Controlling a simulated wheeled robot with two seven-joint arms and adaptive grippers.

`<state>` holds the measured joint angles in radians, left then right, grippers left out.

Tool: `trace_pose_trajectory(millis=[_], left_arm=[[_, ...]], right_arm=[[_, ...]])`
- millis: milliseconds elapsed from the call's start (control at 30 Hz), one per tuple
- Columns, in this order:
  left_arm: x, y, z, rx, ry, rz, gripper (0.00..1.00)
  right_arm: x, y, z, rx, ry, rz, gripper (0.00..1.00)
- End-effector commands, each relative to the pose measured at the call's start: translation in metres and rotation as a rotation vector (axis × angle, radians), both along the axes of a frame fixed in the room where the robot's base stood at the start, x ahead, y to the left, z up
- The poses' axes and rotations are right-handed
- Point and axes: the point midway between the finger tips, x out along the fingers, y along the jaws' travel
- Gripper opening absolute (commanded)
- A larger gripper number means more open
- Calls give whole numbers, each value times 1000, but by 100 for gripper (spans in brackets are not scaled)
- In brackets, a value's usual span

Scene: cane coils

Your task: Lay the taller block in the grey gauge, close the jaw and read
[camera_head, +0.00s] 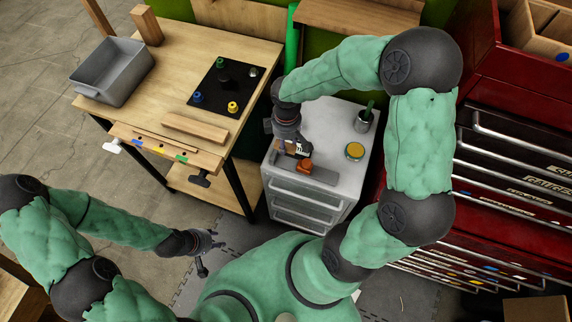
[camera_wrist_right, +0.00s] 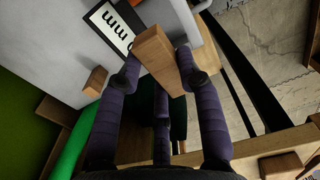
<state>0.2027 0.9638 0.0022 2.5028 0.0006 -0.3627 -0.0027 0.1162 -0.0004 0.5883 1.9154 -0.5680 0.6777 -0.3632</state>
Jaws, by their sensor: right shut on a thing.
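My right gripper (camera_head: 293,147) is over the white cabinet top, by the grey gauge (camera_head: 322,176). In the right wrist view its dark fingers (camera_wrist_right: 165,85) are shut on a wooden block (camera_wrist_right: 157,52). A black-and-white plate marked mm (camera_wrist_right: 112,27) shows beside that block. A second, smaller-looking wooden block (camera_wrist_right: 96,81) stands apart from the fingers. In the head view an orange-brown piece (camera_head: 304,166) shows at the gauge. The gripper partly hides this area, and I cannot tell the jaw's position. My left gripper (camera_head: 205,242) is low, left of my body, with fingers spread and empty.
The cabinet (camera_head: 342,112) also carries a cup (camera_head: 363,122) and a yellow-topped round tin (camera_head: 355,151). The wooden table (camera_head: 180,62) at left holds a grey bin (camera_head: 112,72) and a black mat (camera_head: 216,99) with coloured pieces. A red tool chest (camera_head: 500,120) stands at right.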

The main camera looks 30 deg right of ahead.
Motion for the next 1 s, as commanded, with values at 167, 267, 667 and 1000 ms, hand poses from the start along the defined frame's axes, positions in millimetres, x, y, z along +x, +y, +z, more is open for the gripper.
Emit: trace_pose_trajectory(millis=[167,267,667,1000], left_arm=[[0,0,-11,0,0,0,40],[0,0,-18,0,0,0,40],[0,0,-39,0,1,0,40],[0,0,-43,0,1,0,40]], right_arm=[[-1,-1,-24,1,2,8,14],[-2,-1,-41,1,3,8,14],[-2,-1,-87,1,3,6,14],[-1,-1,-98,1,-1,6,14]])
